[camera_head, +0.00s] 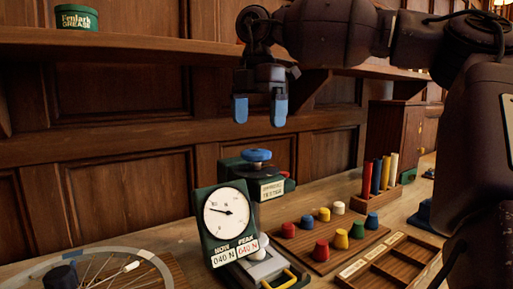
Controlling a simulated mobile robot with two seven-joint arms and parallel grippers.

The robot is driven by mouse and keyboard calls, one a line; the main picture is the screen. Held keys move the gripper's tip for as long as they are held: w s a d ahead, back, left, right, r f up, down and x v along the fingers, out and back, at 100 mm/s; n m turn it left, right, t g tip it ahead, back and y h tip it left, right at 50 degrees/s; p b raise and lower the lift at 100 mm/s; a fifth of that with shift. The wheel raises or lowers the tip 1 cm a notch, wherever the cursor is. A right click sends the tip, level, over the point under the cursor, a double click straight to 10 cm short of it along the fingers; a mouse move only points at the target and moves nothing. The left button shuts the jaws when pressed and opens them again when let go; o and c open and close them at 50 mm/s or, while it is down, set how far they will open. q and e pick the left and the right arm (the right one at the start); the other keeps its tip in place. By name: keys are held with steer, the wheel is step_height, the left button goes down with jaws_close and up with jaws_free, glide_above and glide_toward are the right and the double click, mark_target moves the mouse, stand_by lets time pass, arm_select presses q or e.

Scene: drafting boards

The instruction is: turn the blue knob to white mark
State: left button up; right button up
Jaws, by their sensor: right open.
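The blue knob (257,155) sits on top of a dark green device (283,172) with a pale label, behind the dial gauge. A white mark for the knob cannot be made out at this size. My right gripper (260,110) hangs above the knob, pointing down, with its two blue fingertips apart and nothing between them. There is a clear gap in the picture between the fingertips and the knob. My left gripper is not in view.
A dial gauge (226,212) stands in front of the device. A board (322,262) with several coloured pegs lies to the right, by a rack of coloured rods (381,175). A spoked wheel (85,253) lies at lower left. A shelf (150,39) with a green tin (76,19) runs behind.

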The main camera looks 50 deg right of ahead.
mark_target(258, 150)
step_height(258, 150, down, 6)
steer(key=shift+f, duration=0.25)
steer(key=c, duration=0.9)
steer(key=shift+c, duration=0.2)
steer(key=shift+n, duration=0.4)
